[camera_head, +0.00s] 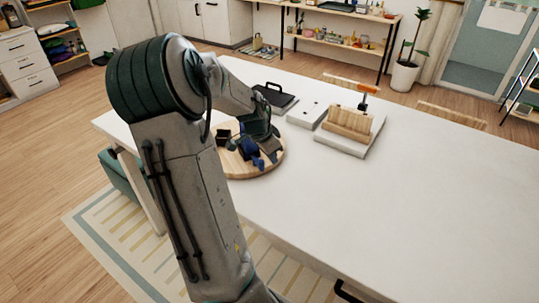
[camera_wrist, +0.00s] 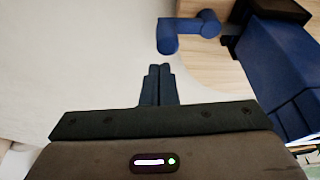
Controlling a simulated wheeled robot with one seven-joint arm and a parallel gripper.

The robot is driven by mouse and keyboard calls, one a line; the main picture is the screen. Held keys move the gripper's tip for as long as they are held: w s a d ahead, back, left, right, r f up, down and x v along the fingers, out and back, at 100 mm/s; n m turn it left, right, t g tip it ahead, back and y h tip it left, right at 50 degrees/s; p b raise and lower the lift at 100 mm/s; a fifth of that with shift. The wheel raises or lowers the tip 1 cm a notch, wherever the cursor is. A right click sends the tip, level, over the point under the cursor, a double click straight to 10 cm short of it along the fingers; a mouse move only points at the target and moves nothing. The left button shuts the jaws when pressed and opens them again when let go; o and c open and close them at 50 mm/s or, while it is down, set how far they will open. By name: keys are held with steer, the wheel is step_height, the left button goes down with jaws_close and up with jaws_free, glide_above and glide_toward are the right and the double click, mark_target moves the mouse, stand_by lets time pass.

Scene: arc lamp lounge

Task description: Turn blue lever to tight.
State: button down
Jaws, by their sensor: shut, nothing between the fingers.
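The blue lever (camera_wrist: 190,30) shows at the top of the wrist view, beside a blue block-shaped body (camera_wrist: 275,68) with a dark part at its upper end. In the head view the blue device (camera_head: 251,152) stands on a round wooden board (camera_head: 240,170), partly hidden by my arm. My gripper (camera_wrist: 159,68) is shut and empty. Its fingertips are just below the lever in the wrist picture and appear apart from it. In the head view my gripper (camera_head: 270,150) is over the board's right part; its fingertips are hard to make out there. Any tight marking cannot be made out.
The board rests on a white table (camera_head: 430,190). The table's right side is clear.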

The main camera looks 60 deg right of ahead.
steer(key=shift+s, duration=0.3)
steer(key=p+v, duration=0.8)
steer(key=v, duration=0.2)
steer(key=shift+w, duration=0.4)
steer(key=shift+d, duration=0.1)
steer(key=w+a+r+n+t+y+b, duration=0.15)
steer(key=a+n, duration=0.25)
steer(key=a, duration=0.4)
steer(key=w+a+r+n+t, duration=0.1)
steer(key=w+a+n, duration=0.2)
steer(key=a, duration=0.4)
steer(key=w+a+r+n+t+y+b, duration=0.1)
steer(key=w+a+r+n, duration=0.2)
steer(key=a, duration=0.5)
steer(key=s+a+r+n+t, duration=0.1)
steer(key=s+a+n, duration=0.3)
steer(key=a+n, duration=0.2)
steer(key=s+a+n+t+b, duration=0.1)
steer(key=s+a+n, duration=0.3)
steer(key=a+n, duration=0.3)
steer(key=a+y, duration=0.1)
steer(key=a, duration=0.3)
steer(key=shift+a+r, duration=0.2)
steer(key=shift+r, duration=0.2)
